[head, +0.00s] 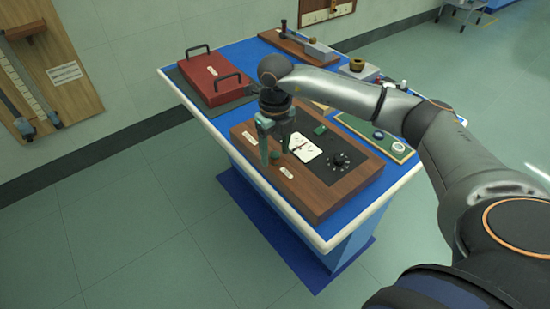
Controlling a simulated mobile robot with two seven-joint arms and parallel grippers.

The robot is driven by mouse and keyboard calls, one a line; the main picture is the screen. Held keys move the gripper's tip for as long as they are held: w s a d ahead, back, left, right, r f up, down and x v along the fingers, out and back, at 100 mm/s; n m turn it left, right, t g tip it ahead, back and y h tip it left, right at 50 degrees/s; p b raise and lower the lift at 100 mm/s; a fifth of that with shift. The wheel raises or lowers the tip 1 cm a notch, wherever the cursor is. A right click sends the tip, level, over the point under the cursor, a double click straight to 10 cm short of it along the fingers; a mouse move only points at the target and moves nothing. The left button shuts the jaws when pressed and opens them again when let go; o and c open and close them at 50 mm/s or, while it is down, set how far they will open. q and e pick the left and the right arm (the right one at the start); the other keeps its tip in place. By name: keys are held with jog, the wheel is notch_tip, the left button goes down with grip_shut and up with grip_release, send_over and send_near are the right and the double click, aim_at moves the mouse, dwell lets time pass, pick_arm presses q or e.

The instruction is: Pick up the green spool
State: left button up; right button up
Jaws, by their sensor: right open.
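My right gripper (275,157) points down over the left part of a wooden instrument box (325,205), with its two fingers apart. A small dark green rounded piece, which looks like the green spool (275,156), shows between the fingertips, low against the box top. I cannot tell whether either finger touches it. Another small green piece (320,129) lies on the box to the right of the gripper, near the back edge. The box also has a white dial meter (304,147) and a black knob (341,158). My left gripper is not in view.
The box stands on a blue table (226,133) with a pale rim. A red case with black handles (213,80) lies behind on the left. A green tray with small round parts (399,150) is on the right. A wooden-based apparatus (297,43) stands at the back.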

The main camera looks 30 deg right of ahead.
jog(key=shift+f, duration=0.1)
jog(key=shift+c, duration=0.3)
grip_shut()
